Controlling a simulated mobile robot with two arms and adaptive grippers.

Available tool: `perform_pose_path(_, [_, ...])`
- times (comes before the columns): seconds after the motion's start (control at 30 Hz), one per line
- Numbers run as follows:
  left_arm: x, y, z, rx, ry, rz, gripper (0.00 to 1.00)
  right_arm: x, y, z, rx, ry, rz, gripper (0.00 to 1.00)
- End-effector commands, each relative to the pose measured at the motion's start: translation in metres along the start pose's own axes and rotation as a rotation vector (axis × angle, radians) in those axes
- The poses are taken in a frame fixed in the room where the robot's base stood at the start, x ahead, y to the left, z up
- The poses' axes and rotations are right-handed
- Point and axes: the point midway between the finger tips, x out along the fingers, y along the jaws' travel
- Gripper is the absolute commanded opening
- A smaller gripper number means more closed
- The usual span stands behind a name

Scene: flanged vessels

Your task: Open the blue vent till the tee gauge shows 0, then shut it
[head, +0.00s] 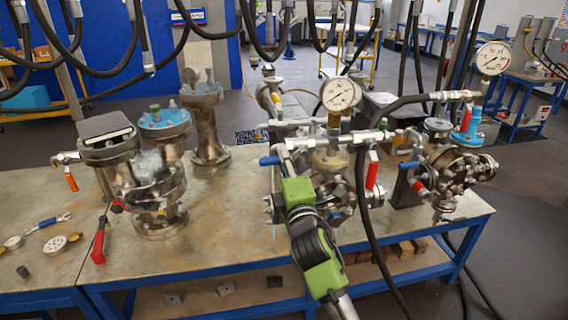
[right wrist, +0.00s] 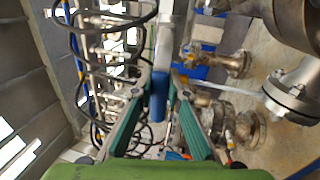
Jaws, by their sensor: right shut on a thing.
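The blue vent handle (head: 269,161) sticks out to the left of the pipework at the middle of the bench. My right gripper (head: 284,156) reaches up to it from the front. In the right wrist view the blue handle (right wrist: 158,97) lies between the two green fingers of my right gripper (right wrist: 160,85), which are shut on it. The tee gauge (head: 341,95) stands upright on a brass fitting above the tee, with a white dial; its reading is too small to tell. My left gripper is not in view.
A second gauge (head: 494,58) stands at the right. A red-handled valve (head: 372,172) sits just right of my gripper, beside a hanging black hose. Flanged vessels (head: 158,205) stand to the left. Small tools lie at the bench's left end. The bench front between is clear.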

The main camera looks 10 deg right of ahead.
Motion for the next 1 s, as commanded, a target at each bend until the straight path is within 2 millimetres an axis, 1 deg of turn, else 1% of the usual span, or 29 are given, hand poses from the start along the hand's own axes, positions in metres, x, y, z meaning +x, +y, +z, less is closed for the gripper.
perform_pose_path(0.23, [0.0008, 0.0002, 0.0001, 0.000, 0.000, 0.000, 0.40, 0.0005, 0.0023, 0.0000, 0.048, -0.009, -0.001, 0.00])
perform_pose_path(0.63, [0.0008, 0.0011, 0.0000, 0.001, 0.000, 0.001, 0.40, 0.0006, 0.0030, 0.0001, 0.055, -0.010, 0.000, 0.00])
perform_pose_path(0.67, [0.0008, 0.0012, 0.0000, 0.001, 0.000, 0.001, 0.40, 0.0006, 0.0031, 0.0001, 0.055, -0.010, 0.000, 0.17])
perform_pose_path(0.7, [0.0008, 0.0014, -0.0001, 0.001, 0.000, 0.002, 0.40, 0.0007, 0.0031, 0.0001, 0.055, -0.010, 0.000, 0.28])
perform_pose_path(0.73, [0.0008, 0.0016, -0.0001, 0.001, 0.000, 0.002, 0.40, 0.0007, 0.0031, 0.0001, 0.055, -0.010, 0.000, 0.32])
perform_pose_path(1.0, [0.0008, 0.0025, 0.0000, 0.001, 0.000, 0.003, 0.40, 0.0006, 0.0030, 0.0001, 0.052, -0.010, 0.000, 0.32])
